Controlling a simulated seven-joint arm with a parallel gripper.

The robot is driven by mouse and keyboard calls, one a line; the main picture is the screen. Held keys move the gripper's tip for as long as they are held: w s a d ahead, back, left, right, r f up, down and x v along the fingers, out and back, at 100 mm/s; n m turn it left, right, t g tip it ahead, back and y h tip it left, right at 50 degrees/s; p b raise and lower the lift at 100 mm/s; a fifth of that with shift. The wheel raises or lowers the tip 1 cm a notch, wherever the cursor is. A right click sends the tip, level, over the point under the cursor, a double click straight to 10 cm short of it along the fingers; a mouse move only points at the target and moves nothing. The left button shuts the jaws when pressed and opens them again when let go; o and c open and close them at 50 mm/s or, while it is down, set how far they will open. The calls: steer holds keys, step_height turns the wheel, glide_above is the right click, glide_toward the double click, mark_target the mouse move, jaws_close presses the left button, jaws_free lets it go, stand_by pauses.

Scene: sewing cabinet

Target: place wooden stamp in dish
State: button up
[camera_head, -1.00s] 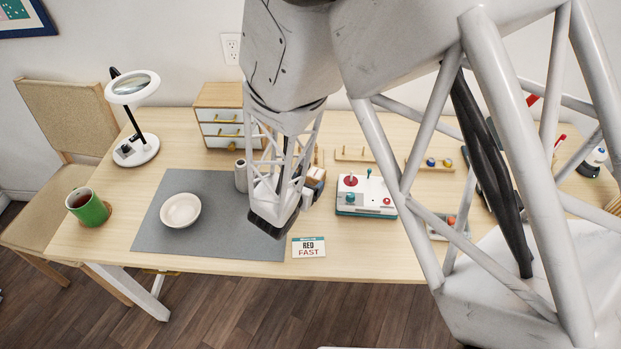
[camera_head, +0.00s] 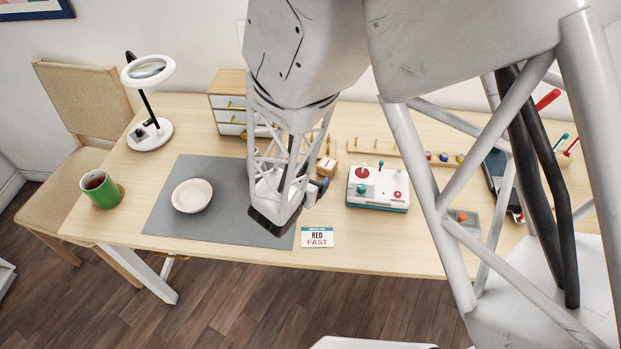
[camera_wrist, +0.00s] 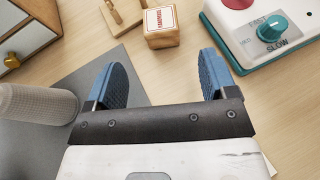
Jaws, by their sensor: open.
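The wooden stamp is a small pale block with a red-and-white printed label on top. It stands at the top middle of the wrist view (camera_wrist: 161,25) and just right of my gripper in the head view (camera_head: 326,168). My gripper (camera_wrist: 163,76) is open, with two blue ridged fingers spread and nothing between them. The stamp is beyond the fingertips, apart from them. The dish (camera_head: 192,196) is a shallow cream bowl on the grey mat (camera_head: 165,222), left of my gripper, and looks empty. My arm hides part of the mat.
A grey textured cylinder (camera_wrist: 38,103) stands close by the left finger. A white-and-teal control box (camera_head: 377,188) is right of the stamp. A RED FAST card (camera_head: 317,237) lies at the front. A green mug (camera_head: 102,190), lamp (camera_head: 150,134) and drawer cabinet (camera_head: 229,102) are farther left.

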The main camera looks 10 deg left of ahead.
steer(key=shift+d, duration=0.1)
stand_by(0.3)
steer(key=s+d+r+m+g+h, duration=0.2)
steer(key=s+d+r+m+g, duration=0.15)
steer(key=d+r+m, duration=0.55)
steer(key=s+d+r+m+g+h, duration=0.2)
steer(key=d+r+m+g, duration=0.4)
steer(key=d, duration=0.4)
steer(key=s+d+r+m+y, duration=0.2)
steer(key=s+r+m+y, duration=0.2)
steer(key=s+r+m, duration=0.3)
steer(key=s+d+r+m+y, duration=0.3)
steer(key=s+r+m+y, duration=0.2)
steer(key=s+r+m, duration=0.2)
steer(key=s+m, duration=0.1)
steer(key=m, duration=0.1)
steer(key=shift+s+d+r+m, duration=0.15)
steer(key=shift+s+r+m, duration=0.2)
steer(key=shift+m, duration=0.05)
steer(key=shift+o, duration=0.5)
